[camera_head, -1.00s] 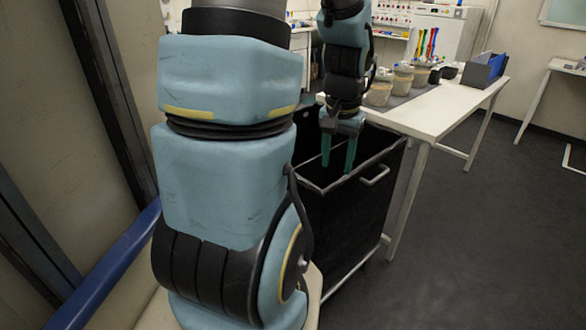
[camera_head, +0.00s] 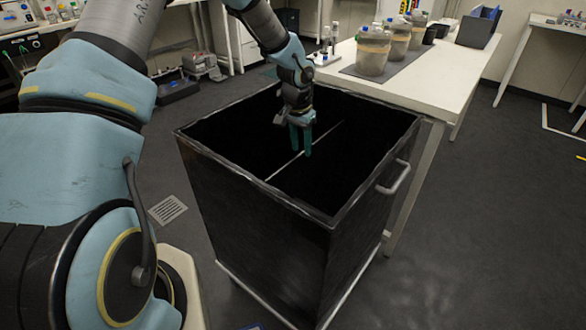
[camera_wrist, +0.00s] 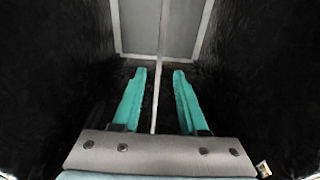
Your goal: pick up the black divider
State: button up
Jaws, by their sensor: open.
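The black divider (camera_head: 283,167) stands inside a black wheeled bin (camera_head: 255,205). Its thin pale top edge runs across the bin's middle, and its dark faces blend into the dark interior. My gripper (camera_head: 300,150) points down within the bin's opening, over the divider's line. In the wrist view the divider's edge (camera_wrist: 155,105) runs between the two green fingers of my gripper (camera_wrist: 159,72), with a gap on each side. The gripper is open and holds nothing. How deep the fingertips reach beside the divider is hard to tell.
A white table (camera_head: 430,90) behind the bin holds several tan-filled jars (camera_head: 373,52) and a dark box (camera_head: 478,30). The bin's handle (camera_head: 395,178) is on its right side. The bin walls rise close around my gripper. The floor at right is clear.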

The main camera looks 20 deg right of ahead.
aim_at(304, 163)
jog(key=shift+w+d+f+p, duration=0.1)
jog(key=shift+d+f+p, duration=0.2)
jog(key=shift+f, duration=1)
jog(key=shift+w+d+f+p, duration=0.15)
jog(key=shift+f+p, duration=0.15)
jog(key=shift+f, duration=1)
jog(key=shift+d+f+p, duration=0.25)
jog(key=shift+f+p, duration=0.05)
jog(key=shift+f, duration=1)
jog(key=shift+c, duration=0.3)
grip_shut()
